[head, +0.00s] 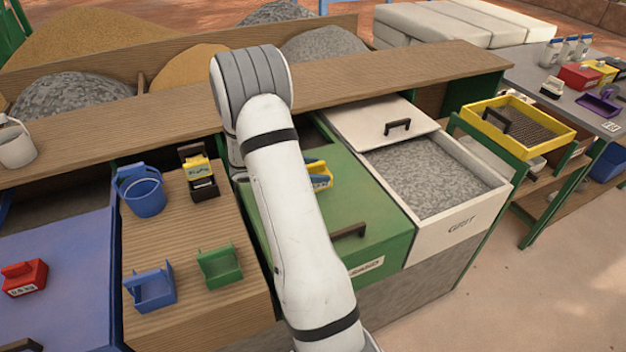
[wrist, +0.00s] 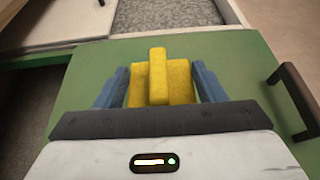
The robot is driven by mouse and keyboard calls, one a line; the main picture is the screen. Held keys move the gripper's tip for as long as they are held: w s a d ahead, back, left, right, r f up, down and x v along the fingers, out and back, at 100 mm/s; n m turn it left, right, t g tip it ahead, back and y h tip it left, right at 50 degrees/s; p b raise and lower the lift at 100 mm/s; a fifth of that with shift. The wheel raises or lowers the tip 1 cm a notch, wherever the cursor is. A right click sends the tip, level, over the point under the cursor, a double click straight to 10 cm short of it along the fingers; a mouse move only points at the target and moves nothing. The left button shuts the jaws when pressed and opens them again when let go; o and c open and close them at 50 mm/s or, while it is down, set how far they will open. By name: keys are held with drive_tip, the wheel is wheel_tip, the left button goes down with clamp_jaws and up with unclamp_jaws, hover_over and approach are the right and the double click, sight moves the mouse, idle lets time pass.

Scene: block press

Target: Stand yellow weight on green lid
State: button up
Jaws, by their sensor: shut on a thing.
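The yellow weight (wrist: 158,78) is a block with a raised bar on top, between the blue fingers of my gripper (wrist: 160,88) in the wrist view. The fingers are shut on it. In the head view part of the yellow weight (head: 318,168) shows just right of my arm, which hides the rest and most of the gripper. The green lid (head: 375,213) of the sand bin lies beneath, with a dark handle (head: 349,231) at its front. The lid also fills much of the wrist view (wrist: 235,65). I cannot tell whether the weight touches it.
Right of the lid is an open grit bin (head: 480,200). Left is a wooden top with a blue bucket (head: 141,192), a yellow-and-black item (head: 200,172), and blue (head: 150,290) and green (head: 218,268) holders. A red weight (head: 23,278) sits on a blue lid (head: 70,245).

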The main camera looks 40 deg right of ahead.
drive_tip(key=shift+a+f, duration=0.1)
drive_tip(key=shift+f, duration=1.9)
drive_tip(key=shift+f, duration=0.2)
drive_tip(key=o, duration=1.4)
drive_tip(key=shift+o, duration=0.2)
